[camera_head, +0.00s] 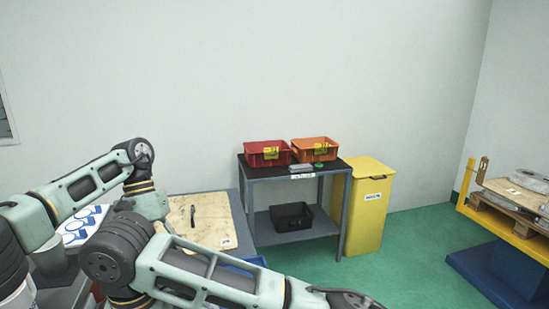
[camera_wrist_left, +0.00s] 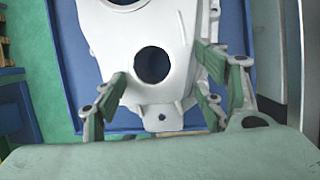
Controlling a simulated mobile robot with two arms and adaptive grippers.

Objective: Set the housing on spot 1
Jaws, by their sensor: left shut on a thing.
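The housing (camera_wrist_left: 172,100), a pale grey casting with a round dark hole, fills the middle of the left wrist view. Its upper end is cut off by the picture edge. My left gripper (camera_wrist_left: 161,72) is shut on it, with one finger on each side. I cannot make out a marked spot 1. My right gripper is not in view.
A shelf table (camera_head: 249,172) holds a red crate (camera_head: 268,153) and an orange crate (camera_head: 314,150), beside a yellow bin (camera_head: 367,215). Castings (camera_head: 516,192) lie on a pallet at right above a blue platform (camera_head: 500,272). A wooden board (camera_head: 213,226) lies at left. Green floor between is clear.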

